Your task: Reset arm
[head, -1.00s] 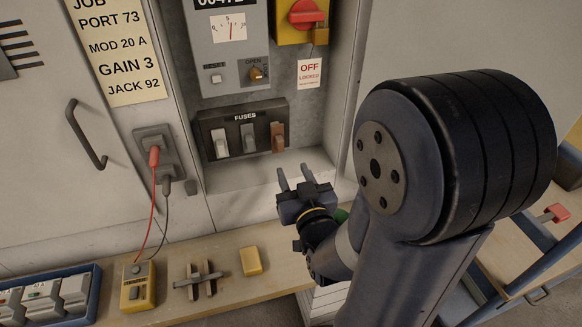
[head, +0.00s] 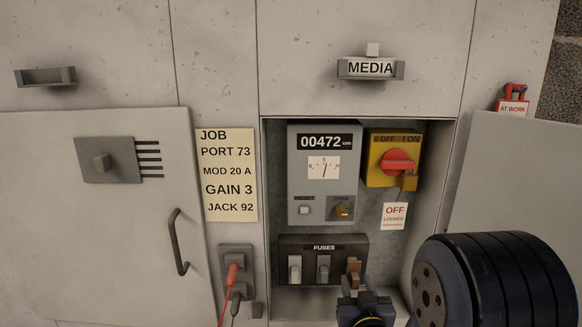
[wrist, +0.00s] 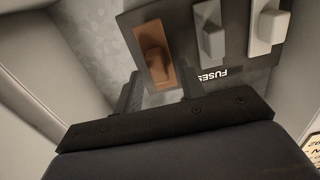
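My gripper (wrist: 160,90) fills the lower part of the wrist view, its two dark fingers apart with nothing between them. The brown fuse (wrist: 153,55) stands in the fuse block just beyond the fingers, apart from them as far as I can tell. In the head view my gripper (head: 364,298) is at the bottom edge, just below the brown fuse (head: 353,272). My arm covers the lower right of the head view.
Above the fuses is a grey meter panel (head: 304,184). A yellow switch box (head: 380,178) with a red knob and padlock hangs to its right. The recess side walls flank my gripper. A socket with a red plug (head: 233,273) is left of the recess.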

